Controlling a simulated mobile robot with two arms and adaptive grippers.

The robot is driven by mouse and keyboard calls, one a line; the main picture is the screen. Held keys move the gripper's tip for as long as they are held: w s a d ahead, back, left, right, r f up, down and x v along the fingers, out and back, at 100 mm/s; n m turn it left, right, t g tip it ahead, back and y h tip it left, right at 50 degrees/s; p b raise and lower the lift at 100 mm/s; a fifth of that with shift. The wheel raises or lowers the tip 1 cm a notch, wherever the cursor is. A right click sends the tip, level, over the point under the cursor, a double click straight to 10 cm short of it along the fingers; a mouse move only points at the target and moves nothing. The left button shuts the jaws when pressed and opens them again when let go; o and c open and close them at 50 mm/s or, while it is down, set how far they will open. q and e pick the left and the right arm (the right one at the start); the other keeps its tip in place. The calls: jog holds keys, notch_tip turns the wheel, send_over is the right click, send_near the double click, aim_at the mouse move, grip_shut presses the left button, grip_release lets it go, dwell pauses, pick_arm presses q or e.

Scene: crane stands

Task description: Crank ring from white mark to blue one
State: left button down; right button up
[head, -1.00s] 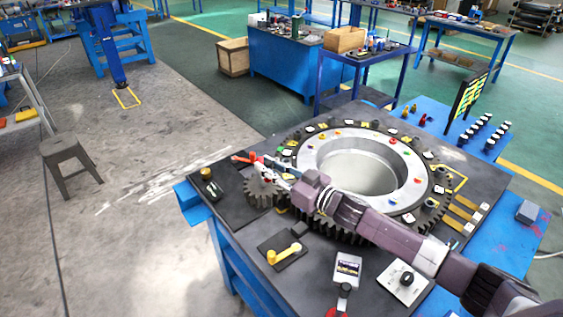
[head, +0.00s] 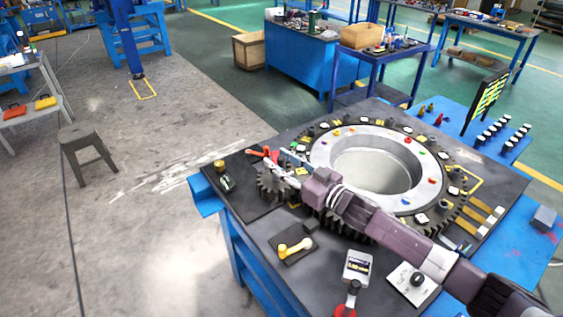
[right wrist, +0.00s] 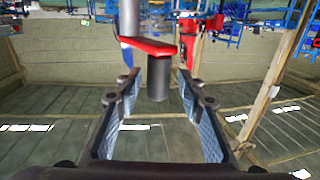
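The large ring (head: 322,162) is a pale metal band with coloured spots, set inside a dark toothed gear on the bench. A small dark pinion gear (head: 270,187) meshes at its left, with a red crank (head: 259,153) above it. In the right wrist view the crank shows as a red arm (right wrist: 150,47) with a grey cylindrical knob (right wrist: 157,84). My right gripper (right wrist: 158,85) is open, with one finger on each side of the knob; contact is not visible. It also reaches the crank in the head view (head: 278,164). The white and blue marks cannot be made out surely. My left gripper is not in view.
A yellow handle (head: 293,247) on a dark plate, a labelled box (head: 357,266) and a knob plate (head: 413,283) lie at the bench front. A dark stool (head: 86,142) stands on open floor to the left. A yellow-green panel (head: 487,101) stands behind right.

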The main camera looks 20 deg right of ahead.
jog(key=shift+s+d+f, duration=0.1)
jog(key=shift+s+d, duration=0.2)
jog(key=shift+s, duration=0.05)
jog(key=v, duration=1.1)
jog(key=shift+s+a, duration=0.1)
jog(key=shift+c, duration=0.2)
